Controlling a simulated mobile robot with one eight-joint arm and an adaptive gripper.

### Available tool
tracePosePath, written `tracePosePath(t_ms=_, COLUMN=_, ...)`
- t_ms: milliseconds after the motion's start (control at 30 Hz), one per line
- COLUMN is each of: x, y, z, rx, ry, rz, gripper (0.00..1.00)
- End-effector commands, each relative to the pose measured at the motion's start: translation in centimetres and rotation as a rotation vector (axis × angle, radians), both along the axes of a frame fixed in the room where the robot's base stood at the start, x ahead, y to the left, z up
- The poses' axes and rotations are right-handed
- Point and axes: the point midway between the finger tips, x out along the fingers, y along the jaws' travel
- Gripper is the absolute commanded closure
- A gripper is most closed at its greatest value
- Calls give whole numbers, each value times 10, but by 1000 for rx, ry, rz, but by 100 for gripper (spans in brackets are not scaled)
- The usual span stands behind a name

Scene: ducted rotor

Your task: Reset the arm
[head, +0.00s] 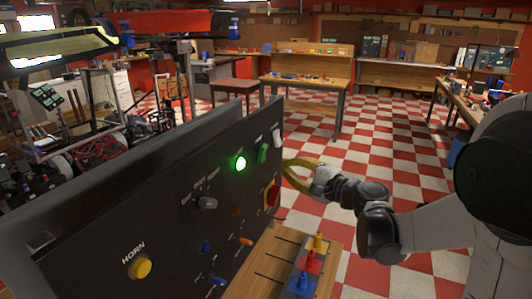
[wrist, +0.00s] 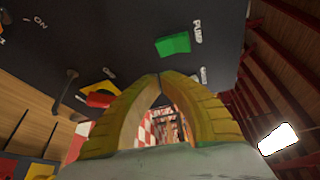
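My gripper (head: 288,168) has yellow fingers and is beside the right edge of the dark control panel (head: 130,205) in the head view. In the wrist view the fingers (wrist: 160,78) arch together with their tips meeting, and nothing is held between them. The arm reaches in from the right. A green rocker marked PUMP (wrist: 173,44) is beyond the fingertips in the wrist view. A red control on a yellow plate (wrist: 98,99) is partly hidden behind the left finger. I cannot tell whether the fingertips touch the panel.
The panel carries a lit green lamp (head: 240,163), a white rocker (head: 278,136), a grey knob (head: 207,203) and a yellow HORN button (head: 139,267). Checkered floor (head: 385,150) is open behind.

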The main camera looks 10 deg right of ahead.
Motion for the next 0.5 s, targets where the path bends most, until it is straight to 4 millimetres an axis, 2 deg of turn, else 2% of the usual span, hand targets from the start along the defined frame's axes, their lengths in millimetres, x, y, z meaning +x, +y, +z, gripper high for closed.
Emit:
tracePosePath(t_ms=333, x=-3, y=0, z=-1, rx=-7, ry=1, rz=2, gripper=100)
tracePosePath(t_ms=433, x=-12, y=11, z=-3, rx=-69, ry=15, rz=20, gripper=100)
tracePosePath(t_ms=500, x=-28, y=25, z=-8, rx=-163, ry=34, rz=48, gripper=100)
